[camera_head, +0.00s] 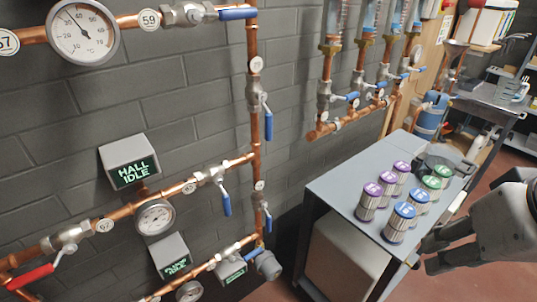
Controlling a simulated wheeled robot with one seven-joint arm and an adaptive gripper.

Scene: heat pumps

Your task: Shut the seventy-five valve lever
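Several valve levers show on the copper pipes, but I cannot read a seventy-five tag on any. A blue lever (238,13) lies along the top pipe by tag 59 (149,20). Another blue lever (268,122) hangs along the vertical pipe. A third blue lever (226,202) hangs down across a horizontal pipe, near a small tag (190,188) too small to read. A fourth (268,219) hangs lower on the vertical pipe. A red lever (31,276) slants at the lower left. My gripper (428,257) is at the right, open and empty, apart from all the levers.
A grey cart (328,182) stands right of the pipes, bearing several purple, blue and green-topped canisters (399,222) and a dark pan-like object (441,160). More valves (325,97) are on the wall behind.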

